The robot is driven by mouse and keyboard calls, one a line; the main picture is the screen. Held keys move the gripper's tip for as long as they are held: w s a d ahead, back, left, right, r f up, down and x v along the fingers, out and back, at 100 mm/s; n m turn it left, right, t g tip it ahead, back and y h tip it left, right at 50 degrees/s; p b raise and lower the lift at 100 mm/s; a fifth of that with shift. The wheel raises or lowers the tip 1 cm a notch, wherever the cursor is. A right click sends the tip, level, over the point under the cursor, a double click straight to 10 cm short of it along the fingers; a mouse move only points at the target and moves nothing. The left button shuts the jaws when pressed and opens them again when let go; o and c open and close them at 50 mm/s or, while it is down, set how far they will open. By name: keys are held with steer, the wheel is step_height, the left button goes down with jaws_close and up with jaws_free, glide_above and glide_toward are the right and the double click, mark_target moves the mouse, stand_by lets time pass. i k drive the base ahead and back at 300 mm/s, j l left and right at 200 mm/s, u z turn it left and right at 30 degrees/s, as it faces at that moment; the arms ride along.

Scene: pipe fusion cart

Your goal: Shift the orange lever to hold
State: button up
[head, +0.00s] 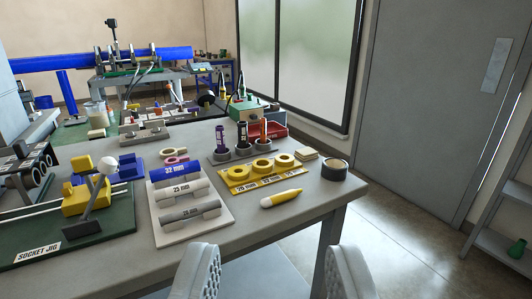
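My gripper (273,254) is at the bottom of the head view. Its two pale ribbed fingers are wide apart with nothing between them, in front of the near table edge. I cannot make out an orange lever with certainty, nor any "hold" mark. A green-topped box (242,107) with small upright parts stands at the back of the table, too small to read. The fusion machine with a long blue pipe (167,54) is on a cart farther back left. My gripper is far from both and touches neither.
Open floor (410,225) lies right, before a grey door (425,90). Shelves (505,205) stand far right.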

mark_target(168, 86)
steer(key=i+l+z, duration=0.2)
steer(key=z, duration=0.2)
steer(key=i+l+z, duration=0.25)
steer(key=z, duration=0.2)
steer(key=i+l+z, duration=0.25)
steer(key=z, duration=0.15)
steer(key=i+z, duration=0.25)
steer(key=z, duration=0.2)
steer(key=i+l, duration=0.1)
steer(key=i, duration=0.4)
steer(key=i+u, duration=0.1)
steer(key=i, duration=0.35)
steer(key=i+l, duration=0.2)
steer(key=i, duration=0.3)
steer(key=i+j+u, duration=0.2)
steer(key=u, duration=0.3)
steer(key=i+u, duration=0.75)
steer(key=u, duration=0.2)
steer(key=i+l+u, duration=0.25)
steer(key=u, duration=0.2)
steer(key=i+j+u, duration=0.2)
steer(key=u, duration=0.2)
steer(key=i+u, duration=0.65)
steer(key=u, duration=0.15)
steer(key=i+u, duration=0.35)
steer(key=i+l+u, duration=0.15)
steer(key=j, duration=0.05)
